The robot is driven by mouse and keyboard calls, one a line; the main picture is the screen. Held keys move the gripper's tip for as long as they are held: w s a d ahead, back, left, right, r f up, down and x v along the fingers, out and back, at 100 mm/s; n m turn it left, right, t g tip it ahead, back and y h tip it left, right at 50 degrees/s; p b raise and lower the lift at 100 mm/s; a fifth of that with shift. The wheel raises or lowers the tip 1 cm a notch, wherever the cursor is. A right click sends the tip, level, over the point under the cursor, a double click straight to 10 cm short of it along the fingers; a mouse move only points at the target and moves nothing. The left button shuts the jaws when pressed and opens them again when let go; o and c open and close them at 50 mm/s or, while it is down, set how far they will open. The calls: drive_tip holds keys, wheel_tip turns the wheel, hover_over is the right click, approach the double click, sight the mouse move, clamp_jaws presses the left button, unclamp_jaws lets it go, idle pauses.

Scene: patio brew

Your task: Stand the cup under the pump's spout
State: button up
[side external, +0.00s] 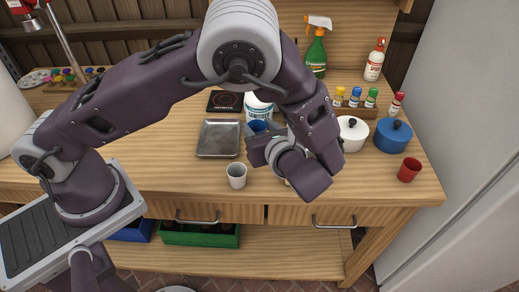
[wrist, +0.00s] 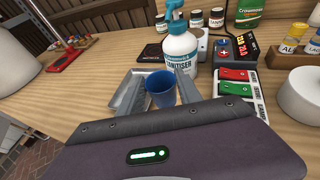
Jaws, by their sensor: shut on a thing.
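A small blue cup (wrist: 161,92) is between the fingers of my gripper (wrist: 162,88) in the wrist view. The gripper is shut on it, and the cup looks upright. The white sanitiser pump bottle (wrist: 180,53) with a blue pump head (wrist: 173,16) stands just beyond the cup, slightly right. The spout points roughly toward the camera, above the cup's side of the bottle. In the side view, the blue cup (side external: 257,127) is in front of the bottle (side external: 260,107), partly hidden by my gripper (side external: 258,139). I cannot tell whether the cup touches the table.
A metal tray (side external: 218,138) lies left of the cup, and a pale cup (side external: 236,175) stands near the front. A white pot (side external: 352,133), blue pot (side external: 393,135) and red cup (side external: 409,169) stand to the right. A black hotplate (side external: 225,101) lies behind the tray.

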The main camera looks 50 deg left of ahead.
wheel_tip(320, 180, down, 6)
drive_tip(key=shift+r, duration=0.15)
drive_tip(key=o, duration=1.3)
